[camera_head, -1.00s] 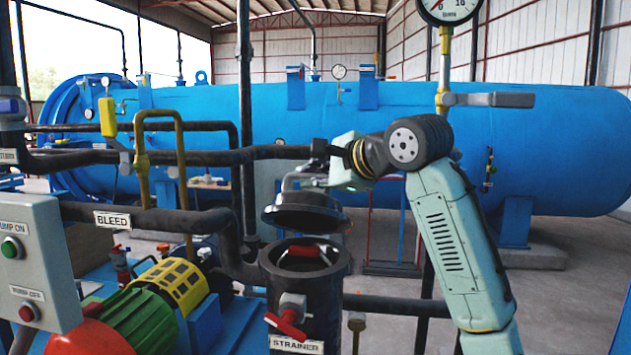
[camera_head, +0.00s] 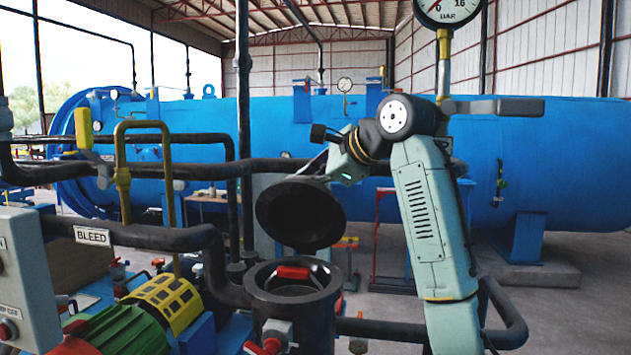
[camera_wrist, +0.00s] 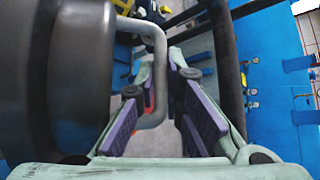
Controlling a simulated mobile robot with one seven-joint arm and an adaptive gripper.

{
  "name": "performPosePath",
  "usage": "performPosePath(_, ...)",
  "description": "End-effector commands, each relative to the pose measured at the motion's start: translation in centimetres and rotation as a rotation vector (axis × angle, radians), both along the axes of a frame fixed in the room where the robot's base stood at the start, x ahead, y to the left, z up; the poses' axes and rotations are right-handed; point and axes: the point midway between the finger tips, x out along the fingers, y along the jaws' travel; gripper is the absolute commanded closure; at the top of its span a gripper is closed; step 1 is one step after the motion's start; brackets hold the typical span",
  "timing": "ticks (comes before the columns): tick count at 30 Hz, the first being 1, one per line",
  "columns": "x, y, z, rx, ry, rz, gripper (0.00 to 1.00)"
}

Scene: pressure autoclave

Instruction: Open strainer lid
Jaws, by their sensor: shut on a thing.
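The strainer (camera_head: 318,322) is a dark upright cylinder at the lower middle of the head view, its round mouth uncovered. Its dark lid (camera_head: 300,215) hangs above the mouth, apart from it, tilted so its hollow underside faces the camera. In the wrist view the lid (camera_wrist: 60,80) fills the left side as a dark blurred disc. Its grey bent handle (camera_wrist: 160,65) runs between the purple-padded fingers of my gripper (camera_wrist: 163,85), which is shut on it. In the head view the lid hides my fingertips. A red-handled part (camera_head: 293,272) shows inside the strainer mouth.
A black pipe (camera_head: 150,228) with a BLEED sign runs to the left of the strainer. A red-handled valve (camera_head: 272,338) sticks out from its front. A yellow and green pump (camera_head: 165,303) stands at lower left. A pressure gauge (camera_head: 447,8) rises at upper right.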

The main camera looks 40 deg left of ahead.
Motion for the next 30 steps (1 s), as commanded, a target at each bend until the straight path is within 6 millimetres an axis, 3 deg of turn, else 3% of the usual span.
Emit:
performPosePath(9,0.07,0.01,0.35,0.01,-0.004,-0.003,1.0)
performPosePath(10,0.07,0.01,0.35,0.01,-0.004,-0.003,0.9)
performPosePath(19,0.05,0.01,0.17,0.005,-0.003,-0.002,0.7)
performPosePath(30,0.08,0.03,0.76,0.003,-0.002,-0.003,0.7)
